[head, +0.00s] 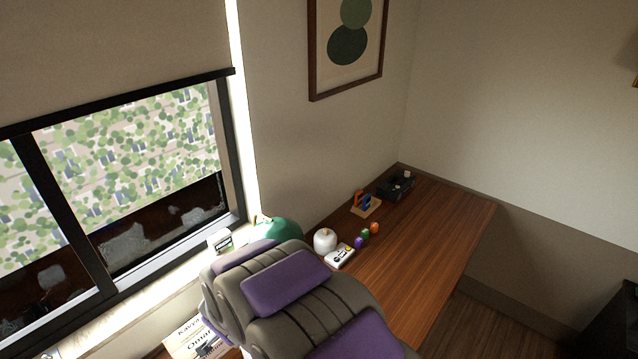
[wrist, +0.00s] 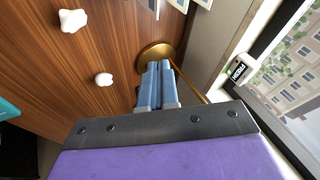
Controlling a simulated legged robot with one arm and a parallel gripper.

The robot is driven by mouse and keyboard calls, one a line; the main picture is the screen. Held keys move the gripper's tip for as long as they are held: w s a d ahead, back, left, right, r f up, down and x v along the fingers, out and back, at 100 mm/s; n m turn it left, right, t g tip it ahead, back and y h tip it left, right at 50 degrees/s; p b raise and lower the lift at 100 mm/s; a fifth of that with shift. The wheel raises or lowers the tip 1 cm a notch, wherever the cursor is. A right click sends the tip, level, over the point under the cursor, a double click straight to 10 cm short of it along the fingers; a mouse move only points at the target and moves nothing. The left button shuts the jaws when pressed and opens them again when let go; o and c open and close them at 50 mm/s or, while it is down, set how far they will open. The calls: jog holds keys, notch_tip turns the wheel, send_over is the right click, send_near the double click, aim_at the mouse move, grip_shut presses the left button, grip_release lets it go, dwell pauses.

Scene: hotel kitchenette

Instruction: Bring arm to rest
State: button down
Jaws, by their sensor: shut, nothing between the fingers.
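My gripper (wrist: 156,72) shows in the wrist view with its two blue fingers side by side, shut and empty. It is over the wooden desk, in front of a round gold base (wrist: 152,52) that it partly covers; I cannot tell whether they touch. In the head view my grey and purple arm fills the lower middle, and my gripper is hidden behind it.
The wooden desk (head: 440,240) is bare along its right side. A white round object (head: 325,240), a white device (head: 340,256), small coloured pieces (head: 365,235), a wooden stand (head: 367,208) and a black tray (head: 395,187) line the wall. A green dome (head: 280,231) is by the window.

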jog(key=s+d+r+n+g+y, duration=0.2)
jog(key=s+d+r, duration=0.2)
jog(key=r, duration=0.3)
jog(key=s+d+r+n+g+y, duration=0.1)
jog(key=s+d+r+n, duration=0.2)
jog(key=d+r, duration=0.3)
jog(key=s+d+r+g+h, duration=0.2)
jog(key=s+d+r, duration=0.1)
jog(key=s+d, duration=0.9)
jog(key=s+d+r+n+g+h, duration=0.1)
jog(key=s+d+r+g+h, duration=0.2)
jog(key=s+d, duration=0.9)
jog(key=shift+s+d+r, duration=0.15)
jog(key=shift+s+r, duration=0.05)
jog(key=shift+s, duration=0.2)
